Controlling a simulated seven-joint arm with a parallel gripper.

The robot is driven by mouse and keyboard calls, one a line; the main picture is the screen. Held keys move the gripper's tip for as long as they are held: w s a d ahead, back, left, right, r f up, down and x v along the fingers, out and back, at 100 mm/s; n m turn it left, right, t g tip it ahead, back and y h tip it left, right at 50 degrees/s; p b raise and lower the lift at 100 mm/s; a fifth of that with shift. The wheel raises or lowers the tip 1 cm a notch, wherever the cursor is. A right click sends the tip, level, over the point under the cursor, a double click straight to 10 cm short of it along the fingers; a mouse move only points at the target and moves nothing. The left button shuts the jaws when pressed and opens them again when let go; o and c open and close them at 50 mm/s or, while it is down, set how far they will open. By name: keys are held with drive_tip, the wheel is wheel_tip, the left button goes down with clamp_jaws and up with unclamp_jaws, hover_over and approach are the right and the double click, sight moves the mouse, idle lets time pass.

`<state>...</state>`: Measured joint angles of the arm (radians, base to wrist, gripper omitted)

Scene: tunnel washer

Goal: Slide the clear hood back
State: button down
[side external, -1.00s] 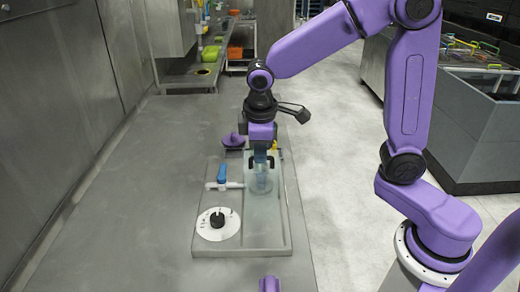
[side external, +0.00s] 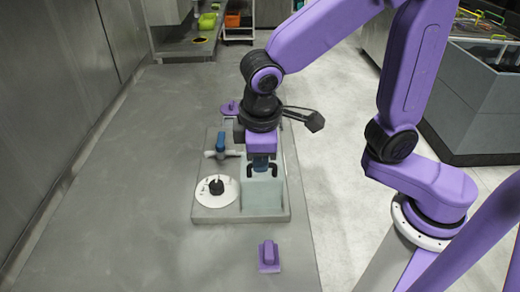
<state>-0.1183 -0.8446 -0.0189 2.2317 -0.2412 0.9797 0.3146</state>
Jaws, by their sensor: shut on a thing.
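The clear hood (side external: 262,197) is a pale, see-through cover over the near end of the grey washer tray (side external: 215,214). My gripper (side external: 263,169) comes down from above and is shut on the hood's dark handle, which shows at either side of the fingers. The fingertips and the far part of the hood are partly hidden by the gripper itself. I cannot tell what lies under the hood.
A white dial with a black knob (side external: 216,187) and a blue-handled valve (side external: 221,144) sit left of the hood. One purple piece (side external: 268,257) is on the counter in front, another (side external: 229,107) behind. The counter (side external: 130,150) at left is clear.

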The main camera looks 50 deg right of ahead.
drive_tip(key=shift+s+a, duration=0.15)
drive_tip(key=shift+a, duration=0.15)
drive_tip(key=c, duration=1.2)
unclamp_jaws()
drive_tip(key=shift+o, duration=0.2)
drive_tip(key=shift+d, duration=0.1)
drive_tip(key=shift+r, duration=0.15)
drive_tip(key=v, duration=1.7)
drive_tip(key=shift+d+r, duration=0.1)
drive_tip(key=shift+d, duration=0.1)
drive_tip(key=s+d+f+n+y, duration=0.1)
drive_tip(key=s+d+f, duration=0.4)
drive_tip(key=d+f, duration=0.3)
drive_tip(key=s+d+f+n+g+y, duration=0.1)
drive_tip(key=s+d+f+n, duration=0.1)
drive_tip(key=s+d+f, duration=0.4)
wheel_tip(320, 180, down, 4)
drive_tip(key=d, duration=0.2)
drive_tip(key=shift+s+d+n, duration=0.3)
drive_tip(key=shift+d, duration=0.1)
